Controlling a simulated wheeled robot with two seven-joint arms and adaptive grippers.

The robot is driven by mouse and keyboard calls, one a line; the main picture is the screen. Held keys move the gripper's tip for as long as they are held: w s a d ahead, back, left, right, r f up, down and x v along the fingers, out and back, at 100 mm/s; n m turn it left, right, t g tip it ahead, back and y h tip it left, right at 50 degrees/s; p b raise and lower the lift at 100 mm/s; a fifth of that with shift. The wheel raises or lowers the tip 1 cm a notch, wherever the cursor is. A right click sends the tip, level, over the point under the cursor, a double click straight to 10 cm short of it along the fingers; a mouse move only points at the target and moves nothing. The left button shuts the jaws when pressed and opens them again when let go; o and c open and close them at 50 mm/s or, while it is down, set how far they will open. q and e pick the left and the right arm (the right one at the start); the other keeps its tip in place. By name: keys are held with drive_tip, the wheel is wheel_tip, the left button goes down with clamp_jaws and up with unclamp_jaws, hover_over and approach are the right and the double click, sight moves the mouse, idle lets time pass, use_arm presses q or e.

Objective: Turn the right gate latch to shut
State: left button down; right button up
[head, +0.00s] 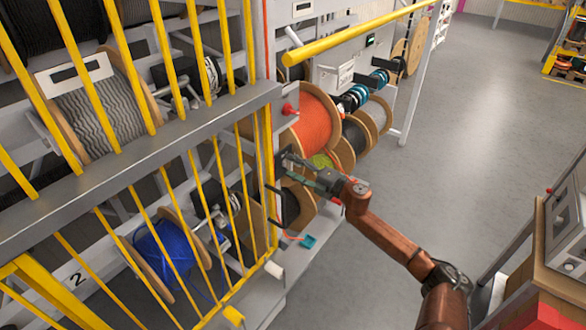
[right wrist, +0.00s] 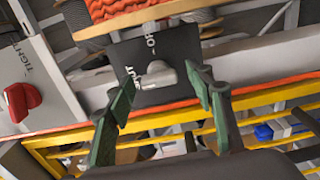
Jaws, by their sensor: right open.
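The gate latch is a light grey handle (right wrist: 153,76) on a dark plate (right wrist: 185,48) in the right wrist view. The plate carries white lettering, partly readable as "OP" and "UT"; the handle lies by the "UT" end. My right gripper (right wrist: 166,82) is open, with its green fingers spread on either side of the handle. I see no clear contact between fingers and handle. In the head view my right gripper (head: 292,168) is at the right end of the yellow-barred gate (head: 262,185), and the latch is too small or hidden to make out. My left gripper is not in view.
A red knob (right wrist: 19,101) marked "TIGHT" sits left of the latch plate. An orange cable reel (head: 312,125) stands just behind my right gripper. A blue reel (head: 163,250) is behind the yellow bars. The grey floor (head: 440,130) to the right is clear.

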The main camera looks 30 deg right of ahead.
drive_tip(key=shift+s+d, duration=0.1)
drive_tip(key=shift+s, duration=0.05)
drive_tip(key=v, duration=1.1)
drive_tip(key=shift+s, duration=0.35)
drive_tip(key=shift+d, duration=0.1)
